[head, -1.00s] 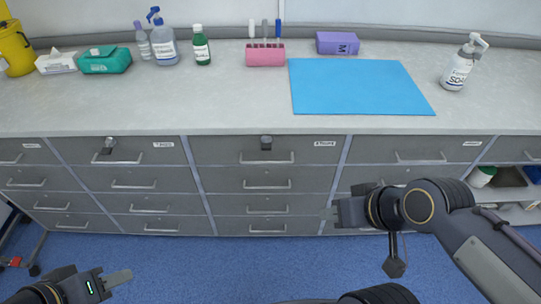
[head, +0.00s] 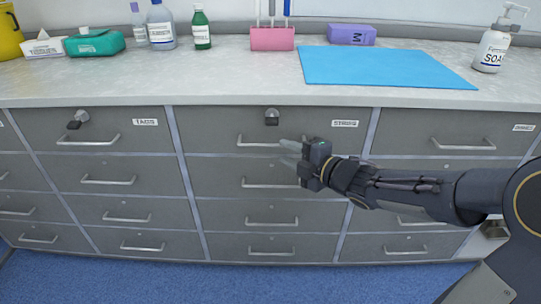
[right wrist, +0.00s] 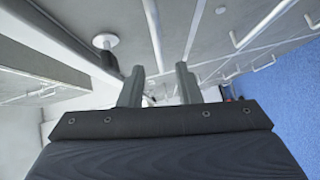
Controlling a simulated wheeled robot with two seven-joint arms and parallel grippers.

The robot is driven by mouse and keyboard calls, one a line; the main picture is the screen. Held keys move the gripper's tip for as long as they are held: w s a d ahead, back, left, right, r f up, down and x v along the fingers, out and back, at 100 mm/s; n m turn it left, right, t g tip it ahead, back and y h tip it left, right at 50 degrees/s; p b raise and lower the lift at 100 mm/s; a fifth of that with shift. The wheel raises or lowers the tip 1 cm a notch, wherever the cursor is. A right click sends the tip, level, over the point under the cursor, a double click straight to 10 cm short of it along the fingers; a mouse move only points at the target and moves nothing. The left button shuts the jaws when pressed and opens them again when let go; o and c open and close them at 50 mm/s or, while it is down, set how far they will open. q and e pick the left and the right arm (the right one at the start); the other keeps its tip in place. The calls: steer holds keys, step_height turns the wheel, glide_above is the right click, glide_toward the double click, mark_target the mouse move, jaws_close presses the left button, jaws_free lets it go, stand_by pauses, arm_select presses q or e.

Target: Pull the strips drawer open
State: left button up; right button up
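The strips drawer (head: 215,132) is the top drawer of the middle column, with a "STRIPS" label (head: 345,124) at its upper right. It looks shut, flush with its neighbours. Its bar handle (head: 256,143) is partly hidden by my right gripper (head: 289,153), which is at the handle's right end. In the right wrist view my right gripper (right wrist: 159,85) has its fingers apart, with a handle bar (right wrist: 153,35) just beyond and between the tips. I cannot tell whether they touch it. My left gripper is out of view.
A lock with a key (head: 271,117) sticks out above the handle. More handled drawers lie below and beside. The grey countertop (head: 200,86) overhead holds a blue mat (head: 385,67), a pink holder (head: 272,39) and a soap bottle (head: 492,47).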

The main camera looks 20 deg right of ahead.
mark_target(272, 146)
steer(key=b+x, duration=0.1)
steer(key=x, duration=0.5)
steer(key=shift+w+a, duration=0.15)
steer(key=shift+w, duration=0.15)
jaws_close()
